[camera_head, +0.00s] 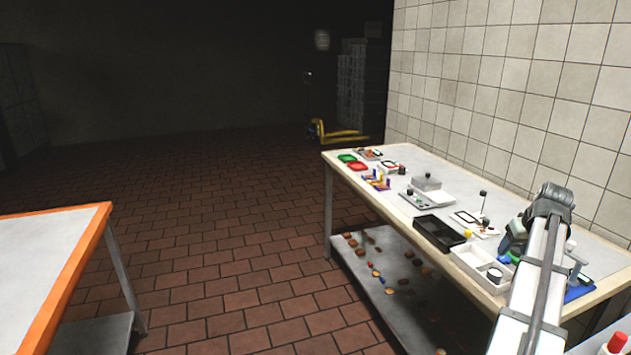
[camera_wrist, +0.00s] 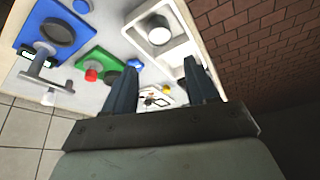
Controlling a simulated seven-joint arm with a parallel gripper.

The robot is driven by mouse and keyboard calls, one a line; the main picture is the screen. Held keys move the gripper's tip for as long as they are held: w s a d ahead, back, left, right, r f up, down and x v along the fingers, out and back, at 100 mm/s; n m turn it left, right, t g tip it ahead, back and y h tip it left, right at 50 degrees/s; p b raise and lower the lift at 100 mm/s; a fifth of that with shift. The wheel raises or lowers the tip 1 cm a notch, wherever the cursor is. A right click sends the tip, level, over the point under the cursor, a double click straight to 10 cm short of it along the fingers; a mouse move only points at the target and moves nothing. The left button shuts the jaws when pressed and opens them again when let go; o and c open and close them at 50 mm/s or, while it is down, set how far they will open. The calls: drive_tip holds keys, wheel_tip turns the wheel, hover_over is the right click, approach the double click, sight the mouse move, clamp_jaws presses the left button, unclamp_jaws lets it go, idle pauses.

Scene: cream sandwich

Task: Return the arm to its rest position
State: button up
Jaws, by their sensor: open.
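My gripper (camera_wrist: 160,66) is open in the wrist view, its two dark fingers spread apart with nothing between them. In the head view my arm reaches over the right-hand end of the long table (camera_head: 463,185), and my gripper is partly hidden there by the arm. The gripper is beside a white tray (camera_head: 470,262) holding a small round cup (camera_wrist: 159,35). A green board with a red button (camera_wrist: 91,75) and a blue board (camera_wrist: 30,35) with a dark round part lie to the left of the fingers in the wrist view.
A black tray (camera_head: 438,231) and several small stations line the table, with a tiled wall (camera_head: 520,90) behind. Several small items lie on the lower shelf (camera_head: 385,290). An orange-edged table (camera_head: 45,250) stands at left. The brick floor between the tables is clear.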

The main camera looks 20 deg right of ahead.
drive_tip(key=w+a+f+n+g+y, duration=0.1)
drive_tip(key=w+a+f, duration=0.6)
drive_tip(key=a+f, duration=0.45)
drive_tip(key=w+a+f+n+g+y, duration=0.1)
drive_tip(key=w+a+f, duration=0.6)
drive_tip(key=a, duration=0.7)
drive_tip(key=s+a+f+n+g, duration=0.1)
drive_tip(key=a+f, duration=0.5)
drive_tip(key=a, duration=0.3)
drive_tip(key=s+a+f, duration=0.2)
drive_tip(key=a+f, duration=0.3)
drive_tip(key=a, duration=0.4)
drive_tip(key=s+a+f+n+g, duration=0.1)
drive_tip(key=a+f, duration=0.5)
drive_tip(key=a, duration=0.3)
drive_tip(key=s+a+f, duration=0.4)
drive_tip(key=a+f, duration=0.1)
drive_tip(key=a, duration=0.2)
drive_tip(key=s+f+g, duration=0.3)
drive_tip(key=s+f, duration=0.6)
drive_tip(key=s, duration=0.5)
drive_tip(key=s+f+g, duration=0.3)
drive_tip(key=s+f, duration=0.7)
drive_tip(key=s, duration=0.5)
drive_tip(key=shift+d+n+g, duration=0.3)
drive_tip(key=shift+g, duration=0.1)
